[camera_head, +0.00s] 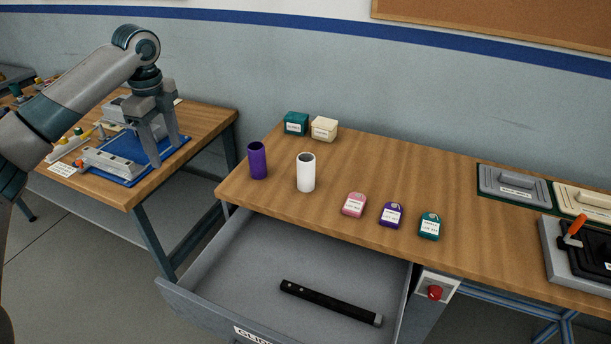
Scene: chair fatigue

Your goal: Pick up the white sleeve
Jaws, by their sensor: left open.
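The white sleeve (306,173) stands upright on the wooden bench, near its left end and close to the front edge. It is a hollow tube with a dark opening on top. A purple sleeve (257,161) stands just to its left, apart from it. My left gripper (166,152) is open and empty, pointing down over the left table, well to the left of both sleeves. My right gripper is out of view.
An open drawer (240,262) under the bench holds a black rod (330,302). Pink (354,205), purple (391,215) and teal (430,227) tags lie right of the sleeve. Teal (296,123) and cream (324,129) boxes stand behind. A blue fixture (128,150) sits on the left table.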

